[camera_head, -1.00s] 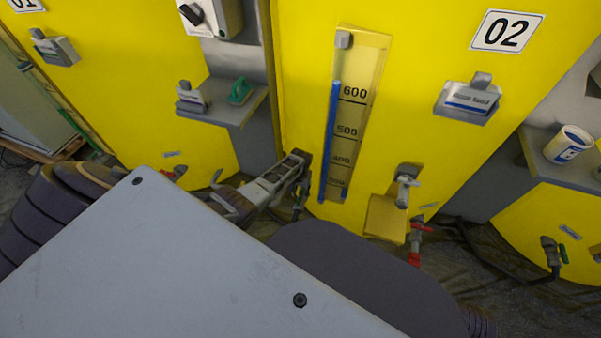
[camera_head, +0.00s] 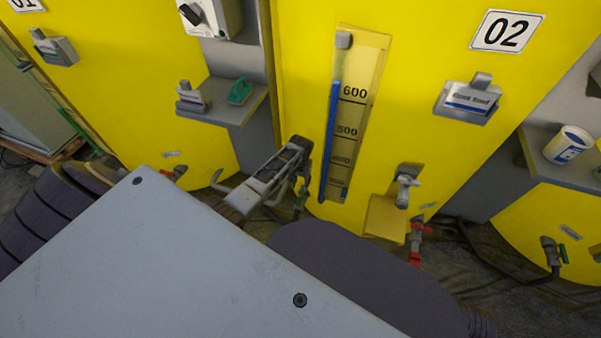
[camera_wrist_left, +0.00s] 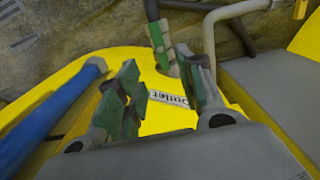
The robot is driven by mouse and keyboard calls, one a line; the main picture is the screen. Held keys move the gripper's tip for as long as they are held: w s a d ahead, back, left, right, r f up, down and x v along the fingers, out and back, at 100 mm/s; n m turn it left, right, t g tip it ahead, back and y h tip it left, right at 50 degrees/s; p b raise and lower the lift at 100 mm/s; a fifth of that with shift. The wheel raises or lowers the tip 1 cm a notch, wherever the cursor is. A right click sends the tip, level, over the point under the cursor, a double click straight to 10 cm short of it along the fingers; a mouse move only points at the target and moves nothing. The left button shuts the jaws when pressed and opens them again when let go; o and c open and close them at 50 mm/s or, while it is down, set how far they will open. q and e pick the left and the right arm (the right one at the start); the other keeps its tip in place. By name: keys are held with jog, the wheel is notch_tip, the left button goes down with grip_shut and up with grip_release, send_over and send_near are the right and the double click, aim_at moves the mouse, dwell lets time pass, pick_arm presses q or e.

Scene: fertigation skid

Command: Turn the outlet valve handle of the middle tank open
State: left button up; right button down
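The middle tank (camera_head: 440,45) is yellow and marked 02. Its outlet valve (camera_head: 299,206) is low at the tank's left and mostly hidden behind my left gripper (camera_head: 294,155) in the head view. In the left wrist view, my left gripper (camera_wrist_left: 160,80) is open, with green-padded fingers apart and nothing held. The white "Outlet" label (camera_wrist_left: 168,99) shows between the fingers. A valve with a green handle (camera_wrist_left: 157,44) shows just beyond the fingertips; contact cannot be told. My right gripper is not in view.
A blue level tube (camera_head: 329,140) runs up the tank front, close to my gripper; it also shows in the left wrist view (camera_wrist_left: 48,115). A grey tap (camera_head: 404,187) and a red-handled valve (camera_head: 417,232) are farther right. Hoses lie on the floor.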

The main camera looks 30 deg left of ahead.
pick_arm(q)
jog(key=shift+r, duration=0.75)
jog(key=shift+s+f, duration=0.1)
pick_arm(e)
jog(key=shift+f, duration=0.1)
